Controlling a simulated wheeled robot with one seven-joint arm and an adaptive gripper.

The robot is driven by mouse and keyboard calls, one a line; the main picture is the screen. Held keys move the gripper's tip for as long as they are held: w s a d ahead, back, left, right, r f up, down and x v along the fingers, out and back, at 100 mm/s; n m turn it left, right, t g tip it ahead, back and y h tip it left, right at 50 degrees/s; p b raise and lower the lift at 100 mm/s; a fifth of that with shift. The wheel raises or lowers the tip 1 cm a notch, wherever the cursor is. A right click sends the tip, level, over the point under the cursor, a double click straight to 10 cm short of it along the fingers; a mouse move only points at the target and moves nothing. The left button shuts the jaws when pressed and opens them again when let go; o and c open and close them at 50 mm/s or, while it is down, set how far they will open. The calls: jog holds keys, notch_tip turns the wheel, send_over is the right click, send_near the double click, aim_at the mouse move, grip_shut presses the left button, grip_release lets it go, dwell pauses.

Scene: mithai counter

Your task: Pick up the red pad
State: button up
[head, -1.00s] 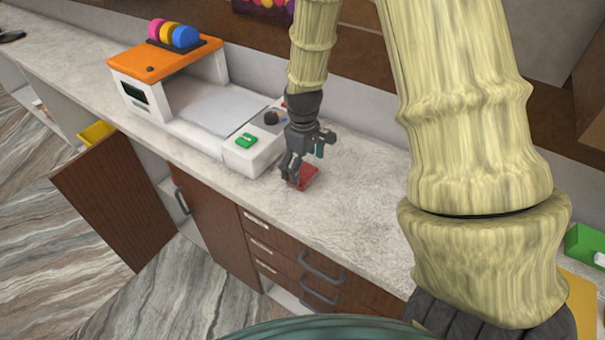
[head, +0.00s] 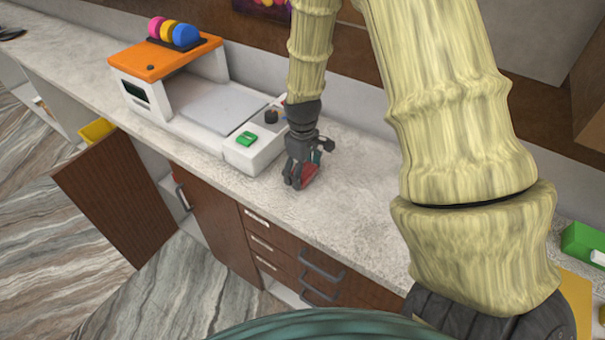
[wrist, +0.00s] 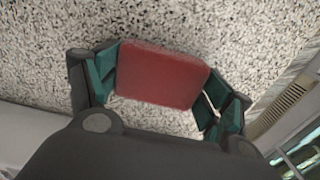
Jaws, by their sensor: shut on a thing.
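The red pad (wrist: 160,76) is a flat, rounded red block. In the wrist view it sits between the two green-lined fingers of my gripper (wrist: 160,92), which touch it at its left and right ends. In the head view the pad (head: 309,174) shows only in part beside the dark fingers of my gripper (head: 301,180), low over the counter. My gripper is shut on the pad. I cannot tell whether the pad is clear of the counter.
The speckled counter (head: 350,215) is clear to the right of my gripper. A white machine with an orange top (head: 165,57) and a green button (head: 247,138) stands just left. An open cabinet door (head: 118,200) juts out below. A green box (head: 585,243) is at far right.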

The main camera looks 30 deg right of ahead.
jog(key=shift+r, duration=0.15)
jog(key=shift+r+b, duration=0.7)
jog(key=shift+r, duration=0.6)
jog(key=s+a+b, duration=0.1)
jog(key=s+a, duration=0.1)
jog(key=s, duration=0.2)
jog(key=s+a+r+b, duration=0.1)
jog(key=s+a, duration=0.1)
jog(key=s, duration=0.3)
jog(key=s+a+r+b, duration=0.1)
jog(key=s+a+b, duration=0.1)
jog(key=s, duration=0.3)
jog(key=shift+s+a, duration=0.15)
jog(key=shift+a, duration=0.45)
jog(key=o, duration=0.3)
jog(key=shift+c, duration=0.5)
